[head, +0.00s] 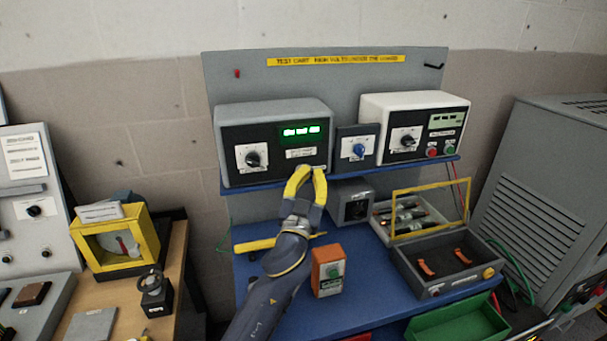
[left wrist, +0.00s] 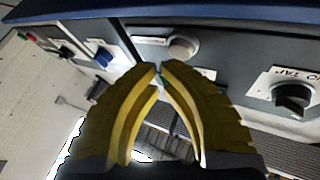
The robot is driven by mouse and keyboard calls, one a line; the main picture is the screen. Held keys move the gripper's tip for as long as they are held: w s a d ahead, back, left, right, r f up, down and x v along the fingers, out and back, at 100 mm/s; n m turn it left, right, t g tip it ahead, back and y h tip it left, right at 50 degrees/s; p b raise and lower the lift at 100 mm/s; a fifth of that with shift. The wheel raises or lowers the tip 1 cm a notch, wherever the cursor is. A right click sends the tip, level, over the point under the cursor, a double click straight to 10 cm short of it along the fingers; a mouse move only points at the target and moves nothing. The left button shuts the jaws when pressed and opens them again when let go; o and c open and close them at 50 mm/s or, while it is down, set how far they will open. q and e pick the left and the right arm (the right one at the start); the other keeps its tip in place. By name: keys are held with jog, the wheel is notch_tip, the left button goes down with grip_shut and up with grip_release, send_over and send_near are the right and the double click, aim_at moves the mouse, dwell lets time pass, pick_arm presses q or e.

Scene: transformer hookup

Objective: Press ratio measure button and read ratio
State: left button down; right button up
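The left meter (head: 272,142) is a grey box with a black face on the cart's shelf. Its lit green display (head: 301,132) has digits too blurred to read. A dial knob (head: 252,158) is at its left; it may be the dark knob with an upside-down label in the left wrist view (left wrist: 292,97). My left gripper (head: 311,170) is at the lower right of this face, its yellow fingertips nearly together and empty. In the left wrist view a pale round button (left wrist: 184,47) lies just beyond the fingertips (left wrist: 160,66); contact is not visible. My right gripper is out of view.
A blue-knobbed box (head: 358,147) and a white meter (head: 413,128) stand to the right on the same blue shelf (head: 376,168). A yellow gauge (head: 118,242) stands on the left bench.

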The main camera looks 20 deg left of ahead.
pick_arm(q)
jog(key=shift+w+a, duration=0.25)
jog(key=shift+w, duration=0.15)
dwell(0.6)
jog(key=shift+s, duration=0.1)
jog(key=shift+s+d, duration=0.5)
jog(key=shift+s, duration=0.2)
jog(key=shift+s+d, duration=0.55)
jog(key=shift+s, duration=0.25)
jog(key=shift+s+d, duration=0.55)
jog(key=shift+s, duration=0.3)
jog(key=shift+s+d, duration=0.55)
jog(key=shift+s, duration=0.25)
